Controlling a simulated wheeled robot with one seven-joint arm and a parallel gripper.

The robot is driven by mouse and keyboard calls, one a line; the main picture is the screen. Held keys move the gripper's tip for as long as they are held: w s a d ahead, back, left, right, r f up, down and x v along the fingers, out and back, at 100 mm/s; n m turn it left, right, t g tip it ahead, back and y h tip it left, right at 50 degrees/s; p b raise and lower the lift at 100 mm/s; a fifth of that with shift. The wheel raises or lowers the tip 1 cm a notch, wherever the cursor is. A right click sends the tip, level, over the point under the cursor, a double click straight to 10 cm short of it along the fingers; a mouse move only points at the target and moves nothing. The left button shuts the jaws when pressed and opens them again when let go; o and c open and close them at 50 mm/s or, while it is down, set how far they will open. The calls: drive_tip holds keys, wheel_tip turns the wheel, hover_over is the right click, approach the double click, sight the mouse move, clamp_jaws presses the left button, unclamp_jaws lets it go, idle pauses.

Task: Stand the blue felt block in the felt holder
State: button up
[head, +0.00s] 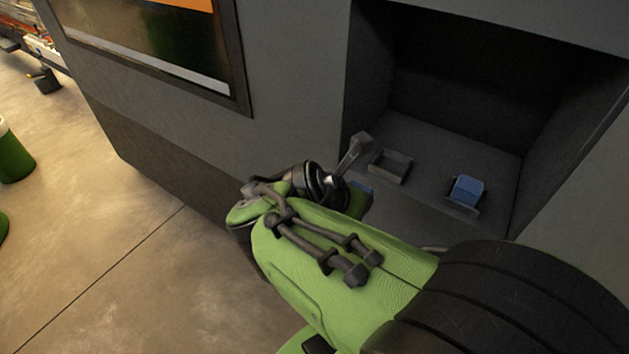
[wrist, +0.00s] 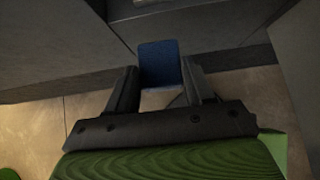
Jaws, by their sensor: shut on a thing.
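A blue felt block (wrist: 159,62) stands between the two dark fingers of my gripper (wrist: 161,82) in the wrist view, with its far end reaching past the fingertips. In the head view only a small blue patch of it (head: 362,187) shows beside my arm, just in front of the recess; the fingers are mostly hidden there. An empty, shallow grey open-topped holder (head: 390,166) sits on the recess floor, to the right of and beyond my gripper. Another blue block (head: 467,189) sits in a second small grey holder farther right. I cannot tell which holder is the felt holder.
The dark recess (head: 450,130) has side walls, a back wall and a front edge. A grey lever-like part (head: 355,150) rises near its left wall. A framed window (head: 160,45) is on the machine's left face. The floor at left is open, with a green bin (head: 14,155).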

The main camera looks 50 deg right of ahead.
drive_tip(key=w+d+f+p, duration=0.1)
drive_tip(key=d+p, duration=0.3)
drive_tip(key=d, duration=0.2)
drive_tip(key=w+d+f+p, duration=0.1)
drive_tip(key=d+p, duration=0.4)
drive_tip(key=d, duration=0.2)
drive_tip(key=w+d+f+p, duration=0.1)
drive_tip(key=d+p, duration=0.3)
drive_tip(key=d, duration=0.2)
drive_tip(key=shift+d+f, duration=0.15)
drive_tip(key=shift+d, duration=0.25)
drive_tip(key=shift+f+b, duration=0.4)
drive_tip(key=shift+f, duration=0.35)
drive_tip(key=shift+r, duration=0.1)
drive_tip(key=o, duration=1.1)
